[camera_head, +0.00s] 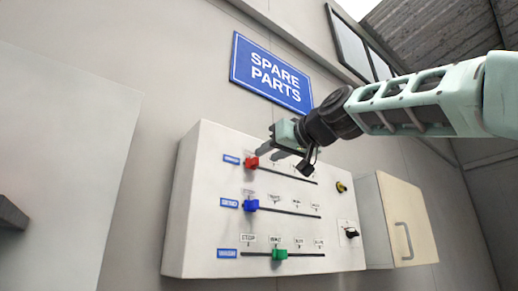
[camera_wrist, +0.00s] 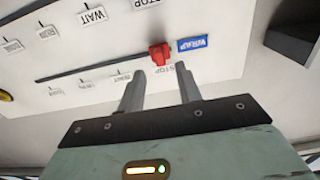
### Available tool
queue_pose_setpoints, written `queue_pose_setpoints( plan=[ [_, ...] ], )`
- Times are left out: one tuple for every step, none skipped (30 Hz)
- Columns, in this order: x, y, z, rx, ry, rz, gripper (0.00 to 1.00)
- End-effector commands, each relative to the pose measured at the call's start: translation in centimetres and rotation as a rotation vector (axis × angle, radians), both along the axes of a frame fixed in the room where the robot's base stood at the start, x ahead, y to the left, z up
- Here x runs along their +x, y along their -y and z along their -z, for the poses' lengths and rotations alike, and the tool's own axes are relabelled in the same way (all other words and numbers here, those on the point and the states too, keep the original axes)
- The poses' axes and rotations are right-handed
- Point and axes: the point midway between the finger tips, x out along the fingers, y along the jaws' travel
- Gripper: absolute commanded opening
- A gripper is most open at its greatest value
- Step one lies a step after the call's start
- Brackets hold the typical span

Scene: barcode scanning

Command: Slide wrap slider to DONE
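The wrap slider is the top one on the white panel. Its red knob (camera_head: 252,163) sits at the left end of its slot in the head view, beside the blue wrap label (camera_head: 231,159). In the wrist view, which looks upside down, the red knob (camera_wrist: 159,54) is at the slot's right end, next to the STOP label (camera_wrist: 177,69). My gripper (camera_head: 264,151) is in front of the upper panel. In the wrist view my gripper (camera_wrist: 160,70) is open, its fingertips on either side of the knob's line and seemingly just short of it. A DONE label is not readable.
Below are a blue knob (camera_head: 251,205) and a green knob (camera_head: 279,254) on their own slots. A yellow-black button (camera_head: 341,187) and a black switch (camera_head: 350,233) are at the panel's right. A cream cabinet (camera_head: 400,222) stands beside it. The red knob's slot looks clear.

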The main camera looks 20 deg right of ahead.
Motion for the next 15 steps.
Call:
queue_pose_setpoints(
  plan=[
    [1.1,-0.2,-0.5,0.001,-0.006,0.0,0.35],
    [1.6,-0.4,-0.5,0.001,-0.006,-0.001,0.35],
    [2.3,-0.6,-0.5,0.002,-0.005,-0.001,0.35],
    [2.7,-0.8,-0.5,0.001,-0.004,-0.001,0.35],
    [3.0,-0.9,-0.4,0.001,-0.004,0.0,0.35],
    [3.4,-1.1,-0.4,0.001,-0.003,-0.001,0.35],
    [3.7,-1.2,-0.4,0.001,-0.003,-0.001,0.35],
    [4.0,-1.2,-0.3,0.001,-0.003,0.0,0.35],
    [4.3,-1.3,-0.2,0.001,-0.003,0.0,0.35],
    [4.5,-1.4,-0.2,0.001,-0.003,-0.001,0.35],
    [4.6,-1.5,-0.1,0.0,-0.003,-0.001,0.35],
    [4.7,-1.5,-0.1,0.0,-0.002,-0.001,0.35],
    [4.8,-1.6,-0.1,0.001,-0.001,0.0,0.35],
    [4.8,-1.6,-0.1,0.001,-0.001,0.0,0.35],
    [4.9,-1.6,0.0,0.001,0.0,0.0,0.35]
  ],
)
